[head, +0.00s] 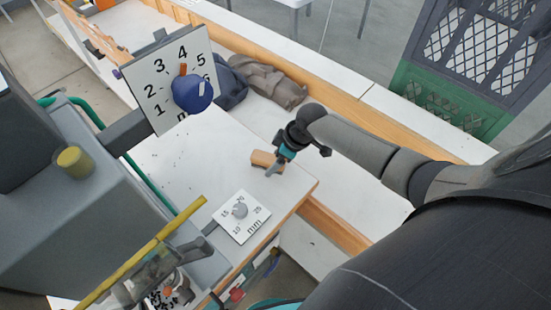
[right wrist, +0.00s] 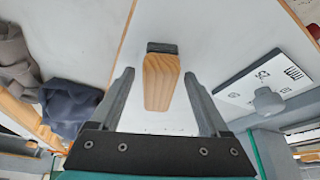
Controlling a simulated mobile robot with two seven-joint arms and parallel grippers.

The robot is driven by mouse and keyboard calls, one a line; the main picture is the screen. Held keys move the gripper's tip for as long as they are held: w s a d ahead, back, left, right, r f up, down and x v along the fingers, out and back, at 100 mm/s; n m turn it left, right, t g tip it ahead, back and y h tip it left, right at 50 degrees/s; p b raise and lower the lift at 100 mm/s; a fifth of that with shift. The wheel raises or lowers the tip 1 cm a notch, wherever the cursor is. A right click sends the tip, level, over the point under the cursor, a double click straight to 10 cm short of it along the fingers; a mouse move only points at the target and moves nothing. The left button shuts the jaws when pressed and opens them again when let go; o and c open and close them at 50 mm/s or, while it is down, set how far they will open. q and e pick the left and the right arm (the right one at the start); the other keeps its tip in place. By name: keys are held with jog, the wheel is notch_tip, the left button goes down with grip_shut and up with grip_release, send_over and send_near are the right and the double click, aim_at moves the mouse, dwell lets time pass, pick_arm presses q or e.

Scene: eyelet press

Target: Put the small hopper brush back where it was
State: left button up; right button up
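The small hopper brush, with a light wooden handle (right wrist: 160,82) and a dark head (right wrist: 162,47), lies on the white table top. In the head view its wooden part (head: 263,158) shows beside my right gripper (head: 277,167), which partly hides the rest. In the right wrist view my right gripper (right wrist: 158,76) is open, its two fingers on either side of the handle with a gap on each side. A clear hopper with dark small pieces (head: 165,296) stands at the lower left of the head view. My left gripper is not in view.
The grey press (head: 80,215) fills the left side. A numbered dial plate with a blue knob (head: 192,92), a small mm dial (head: 241,215) and a yellow bar (head: 145,250) stand around the table. Dark cloths (head: 265,82) lie behind. Tiny dark bits dot the table top (head: 200,155).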

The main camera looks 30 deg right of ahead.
jog(key=shift+r, duration=0.1)
jog(key=shift+r, duration=0.25)
jog(key=p+v, duration=0.2)
jog(key=v, duration=0.9)
jog(key=shift+s+r, duration=0.15)
jog(key=shift+r, duration=0.1)
jog(key=shift+d, duration=0.1)
